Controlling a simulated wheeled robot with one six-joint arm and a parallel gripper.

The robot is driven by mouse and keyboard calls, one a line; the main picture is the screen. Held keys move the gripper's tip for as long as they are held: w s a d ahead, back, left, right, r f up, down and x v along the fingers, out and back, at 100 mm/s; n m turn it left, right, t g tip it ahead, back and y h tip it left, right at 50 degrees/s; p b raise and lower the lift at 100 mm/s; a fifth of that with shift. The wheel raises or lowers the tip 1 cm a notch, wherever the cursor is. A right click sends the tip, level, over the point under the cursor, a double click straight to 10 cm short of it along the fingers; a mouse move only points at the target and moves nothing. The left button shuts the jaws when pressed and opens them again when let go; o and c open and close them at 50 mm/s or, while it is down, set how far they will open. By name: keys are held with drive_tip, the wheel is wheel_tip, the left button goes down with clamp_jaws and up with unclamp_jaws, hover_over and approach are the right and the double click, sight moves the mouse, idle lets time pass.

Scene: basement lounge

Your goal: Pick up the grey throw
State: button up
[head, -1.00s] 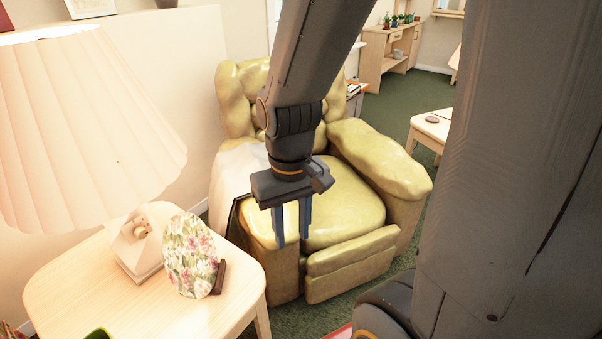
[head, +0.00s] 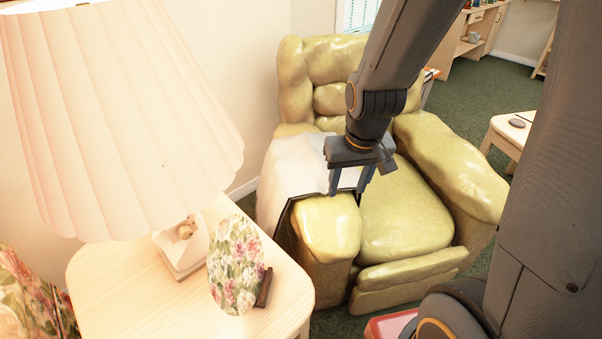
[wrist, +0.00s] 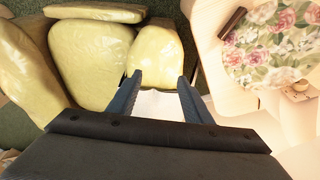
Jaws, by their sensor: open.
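The grey throw (head: 290,165), pale and almost white here, is draped over the left armrest of the yellow-green armchair (head: 405,215) and hangs down its outer side, with a dark edge along its front. My gripper (head: 348,190) is open and points down at that armrest, by the throw's front right edge; the arm hides part of the chair behind. In the wrist view the open fingers (wrist: 160,78) stand apart, with a pale patch of the throw (wrist: 157,104) between them and the bare front of the armrest beyond. I cannot tell whether the fingers touch it.
A pale wooden side table (head: 120,290) stands at the left front, close to the armrest. It holds a large pleated lamp (head: 120,120) and a floral oval ornament (head: 236,265). Another light table (head: 510,130) stands at the right. Green carpet shows between.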

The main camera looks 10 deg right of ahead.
drive_tip(key=w+f+t+b, duration=0.1)
drive_tip(key=w+f+t, duration=0.25)
drive_tip(key=w, duration=0.45)
drive_tip(key=w+f+t, duration=0.2)
drive_tip(key=w+f, duration=0.2)
drive_tip(key=w, duration=0.4)
drive_tip(key=t+b, duration=0.1)
drive_tip(key=t, duration=0.4)
approach(314, 152)
drive_tip(key=shift+w+d+n+g+y, duration=0.1)
drive_tip(key=shift+w+n+g+y, duration=0.15)
drive_tip(key=shift+w+n+y, duration=0.1)
drive_tip(key=shift+w+f+t, duration=0.3)
drive_tip(key=shift+w+t, duration=0.2)
drive_tip(key=shift+w, duration=0.2)
drive_tip(key=shift+f+x, duration=0.15)
drive_tip(key=shift+x, duration=1.65)
drive_tip(key=shift+f+x, duration=0.2)
drive_tip(key=shift+x, duration=1.6)
drive_tip(key=shift+s, duration=0.15)
clamp_jaws()
